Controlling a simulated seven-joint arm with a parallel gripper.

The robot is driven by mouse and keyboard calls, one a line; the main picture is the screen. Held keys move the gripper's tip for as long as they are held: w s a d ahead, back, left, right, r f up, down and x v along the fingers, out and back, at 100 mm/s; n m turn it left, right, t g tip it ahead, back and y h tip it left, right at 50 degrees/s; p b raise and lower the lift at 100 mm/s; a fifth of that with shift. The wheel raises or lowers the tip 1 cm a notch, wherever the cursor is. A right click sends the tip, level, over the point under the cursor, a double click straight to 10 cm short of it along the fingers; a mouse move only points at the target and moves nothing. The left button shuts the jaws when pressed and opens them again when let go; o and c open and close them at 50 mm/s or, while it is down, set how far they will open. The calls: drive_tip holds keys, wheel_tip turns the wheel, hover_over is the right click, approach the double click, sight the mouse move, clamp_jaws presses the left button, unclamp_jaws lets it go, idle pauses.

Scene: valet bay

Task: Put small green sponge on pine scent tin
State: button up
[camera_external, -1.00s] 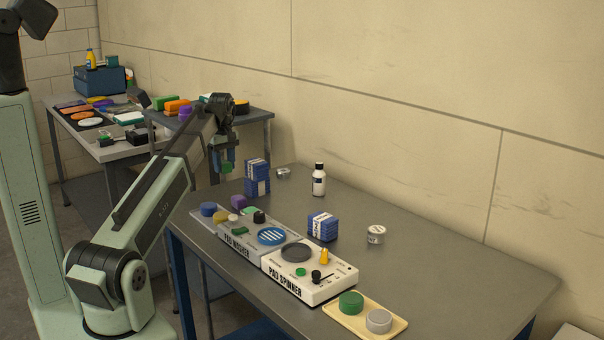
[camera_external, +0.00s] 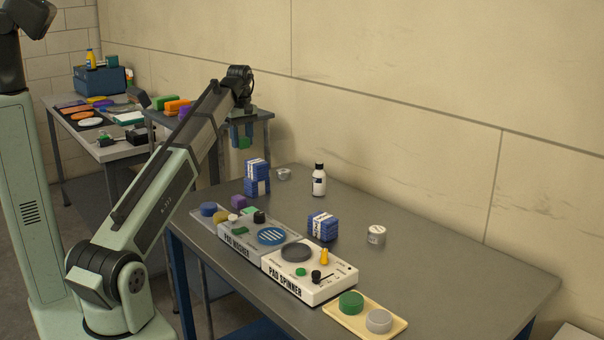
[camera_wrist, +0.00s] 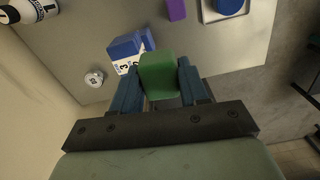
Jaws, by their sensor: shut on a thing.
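My gripper (camera_external: 242,133) is shut on the small green sponge (camera_external: 244,143), high above the back left end of the workbench. In the wrist view the sponge (camera_wrist: 158,75) sits between the two blue fingers. Two small pale tins stand on the bench: one (camera_external: 283,173) behind the blue-and-white box stack, one (camera_external: 376,235) farther right. Their labels are too small to read, so I cannot tell which is pine scent. The wrist view shows one tin (camera_wrist: 94,79), left of the sponge and below it, with its top clear.
Blue-and-white boxes (camera_external: 257,186) stand stacked near the back tin, with a white bottle (camera_external: 319,180) to their right. More boxes (camera_external: 322,226) stand mid-bench. The pad washer (camera_external: 237,244), pad spinner (camera_external: 310,287) and yellow tray (camera_external: 390,332) line the front edge. The right rear is free.

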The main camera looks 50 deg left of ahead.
drive_tip(key=w+d+m, duration=0.3)
drive_tip(key=w+d, duration=0.6)
drive_tip(key=d, duration=0.5)
drive_tip(key=m, duration=0.5)
hover_over(378, 229)
wheel_tip(378, 229, down, 4)
drive_tip(key=shift+s+f, duration=0.1)
drive_tip(key=shift+f, duration=5.45)
drive_tip(key=shift+f, duration=0.1)
drive_tip(key=o, duration=1)
wheel_tip(378, 229, up, 12)
